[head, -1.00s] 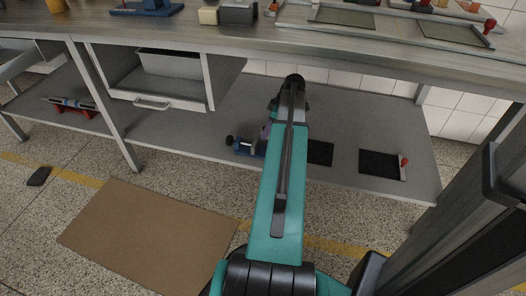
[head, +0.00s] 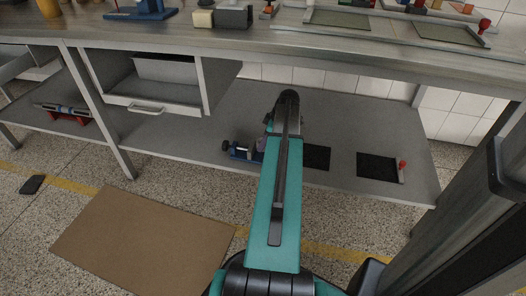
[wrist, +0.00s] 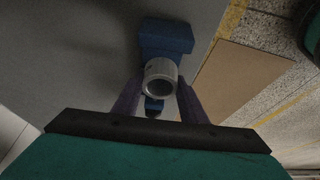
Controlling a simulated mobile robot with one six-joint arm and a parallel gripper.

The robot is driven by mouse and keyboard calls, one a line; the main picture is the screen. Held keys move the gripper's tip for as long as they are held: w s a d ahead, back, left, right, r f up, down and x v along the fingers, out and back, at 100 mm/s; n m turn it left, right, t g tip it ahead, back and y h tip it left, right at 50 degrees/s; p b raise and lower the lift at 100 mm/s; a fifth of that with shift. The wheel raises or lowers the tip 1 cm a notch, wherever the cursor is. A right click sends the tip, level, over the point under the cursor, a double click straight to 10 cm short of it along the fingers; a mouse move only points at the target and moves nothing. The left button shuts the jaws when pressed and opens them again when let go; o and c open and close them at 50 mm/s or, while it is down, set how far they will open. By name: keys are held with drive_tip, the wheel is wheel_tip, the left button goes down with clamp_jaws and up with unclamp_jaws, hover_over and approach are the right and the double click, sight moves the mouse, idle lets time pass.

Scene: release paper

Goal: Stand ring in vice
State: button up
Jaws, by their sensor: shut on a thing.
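The ring (wrist: 147,80) is a short pale grey cylinder, its open end facing the wrist camera. My gripper (wrist: 160,92) is shut on it, with one purple finger on each side. The blue vice (wrist: 165,36) lies right beyond the ring in the wrist view. The ring overlaps the vice there, and I cannot tell whether they touch. In the head view the vice (head: 240,153) sits on the lower shelf near its front edge, just left of my arm. The arm hides the ring and most of my gripper there.
The vice stands on the grey lower shelf (head: 190,140), under the workbench top (head: 330,55). Two black mats (head: 378,167) lie to the right, one with a red-knobbed part. A drawer unit (head: 150,95) hangs at left. A brown board (head: 140,240) lies on the floor.

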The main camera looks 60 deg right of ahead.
drive_tip(key=shift+f+b, duration=1)
drive_tip(key=shift+f, duration=1.55)
drive_tip(key=shift+f, duration=0.1)
drive_tip(key=o, duration=1.1)
drive_tip(key=p+v, duration=0.4)
drive_tip(key=v, duration=0.8)
drive_tip(key=shift+p, duration=0.4)
drive_tip(key=shift+w+a, duration=0.1)
drive_tip(key=shift+w, duration=0.05)
